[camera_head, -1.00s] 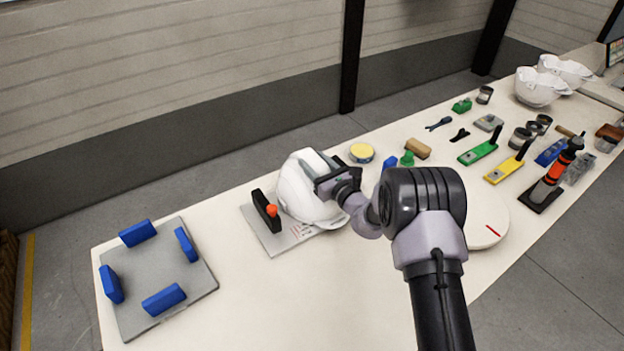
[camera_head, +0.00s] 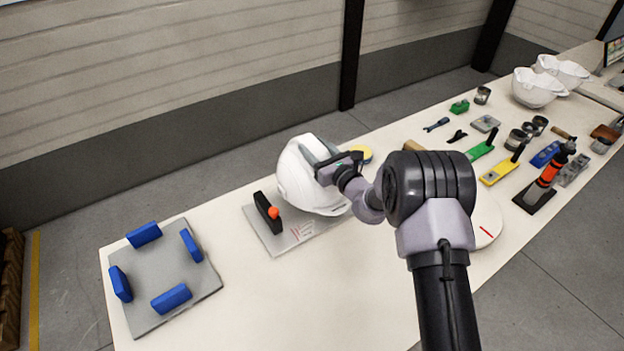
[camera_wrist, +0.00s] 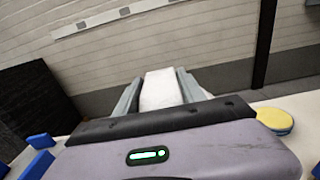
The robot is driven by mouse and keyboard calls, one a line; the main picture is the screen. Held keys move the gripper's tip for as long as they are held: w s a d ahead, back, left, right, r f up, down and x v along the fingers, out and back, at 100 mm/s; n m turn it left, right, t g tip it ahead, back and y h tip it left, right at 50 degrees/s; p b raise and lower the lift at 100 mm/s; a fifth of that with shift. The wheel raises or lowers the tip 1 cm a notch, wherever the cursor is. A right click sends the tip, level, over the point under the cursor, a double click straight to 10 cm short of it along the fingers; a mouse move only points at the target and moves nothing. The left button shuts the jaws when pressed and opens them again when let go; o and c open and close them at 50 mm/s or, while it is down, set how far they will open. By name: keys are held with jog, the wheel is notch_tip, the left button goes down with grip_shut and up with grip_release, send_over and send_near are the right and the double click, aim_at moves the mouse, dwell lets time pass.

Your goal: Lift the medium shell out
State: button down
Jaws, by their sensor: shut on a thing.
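The white helmet shell (camera_head: 303,178) is at the middle of the head view, above a grey plate (camera_head: 292,238) with a black upright block (camera_head: 268,212) and an orange knob (camera_head: 273,213). My gripper (camera_head: 326,160) is shut on the shell at its upper right side. The shell looks raised a little over the plate; its underside is hidden. In the wrist view, the white shell (camera_wrist: 160,88) shows between my two gripper fingers (camera_wrist: 160,92).
A grey plate with several blue blocks (camera_head: 165,270) lies at the left end of the table. A yellow disc (camera_head: 364,153) is just behind my gripper. Two white shells (camera_head: 538,88) stand at the far right.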

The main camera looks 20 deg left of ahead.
jog(key=shift+r+p, duration=1.95)
jog(key=shift+r, duration=1.45)
